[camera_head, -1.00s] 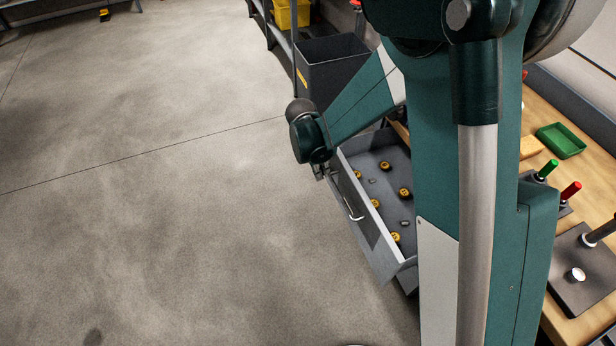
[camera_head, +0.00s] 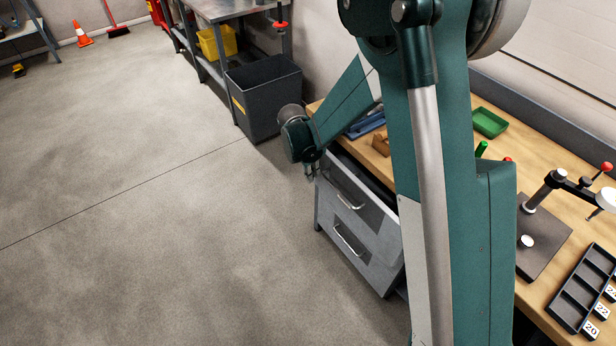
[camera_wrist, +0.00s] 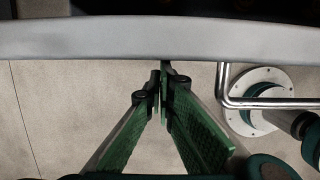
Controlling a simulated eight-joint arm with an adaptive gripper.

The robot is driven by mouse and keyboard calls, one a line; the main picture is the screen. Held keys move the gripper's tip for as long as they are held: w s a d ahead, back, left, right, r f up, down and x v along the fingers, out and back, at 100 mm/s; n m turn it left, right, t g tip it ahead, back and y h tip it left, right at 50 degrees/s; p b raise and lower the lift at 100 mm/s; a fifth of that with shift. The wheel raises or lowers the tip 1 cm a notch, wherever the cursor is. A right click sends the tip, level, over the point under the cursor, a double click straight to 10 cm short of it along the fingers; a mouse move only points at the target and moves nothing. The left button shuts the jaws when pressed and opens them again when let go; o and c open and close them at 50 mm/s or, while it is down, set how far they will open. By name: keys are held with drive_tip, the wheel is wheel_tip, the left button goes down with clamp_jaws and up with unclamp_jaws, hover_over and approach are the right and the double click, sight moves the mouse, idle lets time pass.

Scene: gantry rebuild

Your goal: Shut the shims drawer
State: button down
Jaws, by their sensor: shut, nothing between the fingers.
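The grey drawer unit stands under the bench. Its upper drawer (camera_head: 362,203) has a bar handle and sits slightly out, with a dark narrow gap showing behind its front's top edge. The lower drawer (camera_head: 352,243) looks flush. I can read no label, so I cannot tell the shims drawer by name. In the wrist view, the drawer front's top edge (camera_wrist: 100,38) crosses the picture, with its handle (camera_wrist: 222,90) at right. My gripper (camera_wrist: 163,72) is shut and empty, its tips at the drawer front; contact is unclear. It also shows at the upper drawer's left end (camera_head: 311,174).
A dark open bin (camera_head: 262,100) stands on the floor beyond the drawers. The wooden bench (camera_head: 545,160) above holds a green tray (camera_head: 489,122), a black stand (camera_head: 545,240) and a compartment tray (camera_head: 585,290). The floor left of the drawers is clear.

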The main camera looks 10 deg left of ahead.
drive_tip(key=shift+s+a, duration=0.1)
idle(0.3)
drive_tip(key=s+a+r+p, duration=0.2)
drive_tip(key=s+a+r, duration=0.2)
drive_tip(key=r, duration=0.5)
drive_tip(key=shift+s+a+r, duration=0.2)
drive_tip(key=shift+r, duration=0.15)
drive_tip(key=shift+f, duration=0.1)
idle(0.3)
drive_tip(key=s+f+t+h+b, duration=0.2)
drive_tip(key=s+f+t+h, duration=0.2)
drive_tip(key=s, duration=0.4)
drive_tip(key=shift+s+d+f+t+h, duration=0.25)
drive_tip(key=shift+s+d+t+h, duration=0.1)
drive_tip(key=shift+d+t+h, duration=0.05)
